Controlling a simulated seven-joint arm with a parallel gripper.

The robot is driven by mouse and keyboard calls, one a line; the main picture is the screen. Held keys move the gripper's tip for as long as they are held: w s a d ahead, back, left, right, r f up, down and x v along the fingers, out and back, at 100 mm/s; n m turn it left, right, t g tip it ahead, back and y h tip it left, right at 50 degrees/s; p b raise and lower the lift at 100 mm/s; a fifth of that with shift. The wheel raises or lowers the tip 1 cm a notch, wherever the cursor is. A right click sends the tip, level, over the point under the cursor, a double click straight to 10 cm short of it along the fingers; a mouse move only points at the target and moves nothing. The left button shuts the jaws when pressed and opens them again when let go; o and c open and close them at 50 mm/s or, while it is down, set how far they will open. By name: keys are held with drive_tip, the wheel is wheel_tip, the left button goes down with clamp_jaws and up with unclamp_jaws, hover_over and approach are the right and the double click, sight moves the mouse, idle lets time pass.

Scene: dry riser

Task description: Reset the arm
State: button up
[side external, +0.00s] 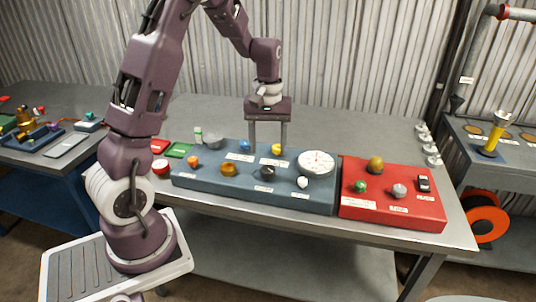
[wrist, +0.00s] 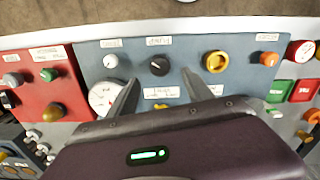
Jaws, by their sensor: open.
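My arm reaches over the table, and my gripper (side external: 268,148) points down above the back part of the blue panel (side external: 210,182). Its two fingers are apart with nothing between them. In the wrist view the open fingers (wrist: 160,78) stand over the blue panel, with a black knob (wrist: 159,66) just beyond them. The blue panel carries a white dial gauge (side external: 317,163), a yellow knob (side external: 277,149), a blue knob (side external: 245,146), an orange knob (side external: 193,160) and a brass ring-shaped knob (side external: 229,169). Whether the fingertips touch anything is hard to tell.
A red panel (side external: 385,212) with green and grey knobs and a black switch stands right of the blue one. Green (side external: 178,150) and red signs lie at the left. A side bench (side external: 500,165) holds a yellow torch-like object (side external: 494,135).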

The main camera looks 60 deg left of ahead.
drive_tip(key=s+d+r+m+t, duration=0.3)
drive_tip(key=s+d+r+m, duration=0.3)
drive_tip(key=d+r, duration=0.55)
drive_tip(key=s+d+r+m+t, duration=0.1)
drive_tip(key=s+d+m, duration=0.1)
drive_tip(key=s, duration=0.5)
drive_tip(key=s+d+r+m+t, duration=0.1)
drive_tip(key=s+d+m, duration=0.2)
drive_tip(key=s, duration=0.4)
drive_tip(key=shift+s+d+r+t, duration=0.15)
drive_tip(key=shift+d+r+t, duration=0.15)
drive_tip(key=shift+d, duration=0.5)
